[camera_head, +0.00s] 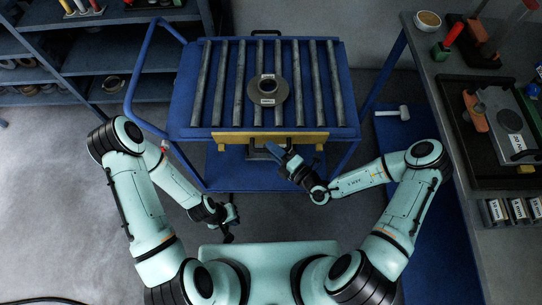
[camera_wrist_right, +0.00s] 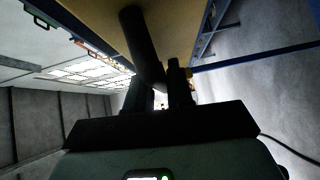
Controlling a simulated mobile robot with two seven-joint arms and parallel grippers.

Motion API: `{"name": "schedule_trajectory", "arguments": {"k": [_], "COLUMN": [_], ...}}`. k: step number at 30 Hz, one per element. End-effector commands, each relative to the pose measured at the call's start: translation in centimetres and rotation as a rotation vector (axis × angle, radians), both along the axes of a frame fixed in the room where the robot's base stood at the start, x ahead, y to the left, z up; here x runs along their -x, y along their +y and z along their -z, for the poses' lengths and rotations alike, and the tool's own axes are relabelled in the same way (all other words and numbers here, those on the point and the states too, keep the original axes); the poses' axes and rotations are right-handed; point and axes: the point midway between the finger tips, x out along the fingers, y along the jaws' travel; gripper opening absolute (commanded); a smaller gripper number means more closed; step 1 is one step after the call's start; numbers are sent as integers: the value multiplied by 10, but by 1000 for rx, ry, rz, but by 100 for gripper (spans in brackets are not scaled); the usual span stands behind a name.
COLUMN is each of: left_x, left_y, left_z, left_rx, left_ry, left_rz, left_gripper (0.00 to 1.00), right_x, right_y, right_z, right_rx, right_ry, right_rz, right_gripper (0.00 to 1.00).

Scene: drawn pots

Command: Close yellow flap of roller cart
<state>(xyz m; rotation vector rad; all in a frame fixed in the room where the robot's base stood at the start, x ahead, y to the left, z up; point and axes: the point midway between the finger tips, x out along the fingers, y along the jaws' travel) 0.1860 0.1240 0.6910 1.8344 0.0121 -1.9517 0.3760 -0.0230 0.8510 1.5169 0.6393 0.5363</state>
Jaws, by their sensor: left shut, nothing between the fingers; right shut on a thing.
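The blue roller cart (camera_head: 188,90) stands ahead with a row of grey rollers on top. Its yellow flap (camera_head: 228,143) shows as a narrow band along the near edge. My right gripper (camera_head: 276,152) is at the flap's middle, shut on the dark flap handle; the arm partly hides this spot. In the right wrist view the yellow flap (camera_wrist_right: 90,14) fills the top, and the black bar handle (camera_wrist_right: 138,42) runs down between the fingers (camera_wrist_right: 162,90). My left gripper (camera_head: 230,220) is shut and empty, low and apart from the cart on the left.
Blue shelves (camera_head: 60,60) stand at left. A workbench (camera_head: 425,60) with tools and a dark tray stands at right. A mallet (camera_head: 392,112) lies beside the cart. Floor at left is clear.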

Motion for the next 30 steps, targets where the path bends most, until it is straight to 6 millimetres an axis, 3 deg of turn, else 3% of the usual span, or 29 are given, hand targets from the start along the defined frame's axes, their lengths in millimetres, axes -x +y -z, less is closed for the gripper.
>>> {"name": "schedule_trajectory", "arguments": {"k": [10,25,26,27,30], "left_x": [0,0,0,0,0], "left_y": [0,0,0,0,0], "left_z": [0,0,0,0,0], "left_rx": [0,0,0,0,0], "left_ry": [0,-1,-1,-1,0], "left_rz": [0,0,0,0,0], "left_gripper": [0,0,0,0,0], "right_x": [-7,-9,-9,-9,-9], "right_y": [2,1,1,1,0], "right_z": [-6,-6,-6,-6,-6], "right_rx": [-7,-9,-9,-9,-7], "right_ry": [119,136,136,136,138], "right_rz": [-6,-3,-3,-2,-2], "right_gripper": [0,0,24,37,41]}}
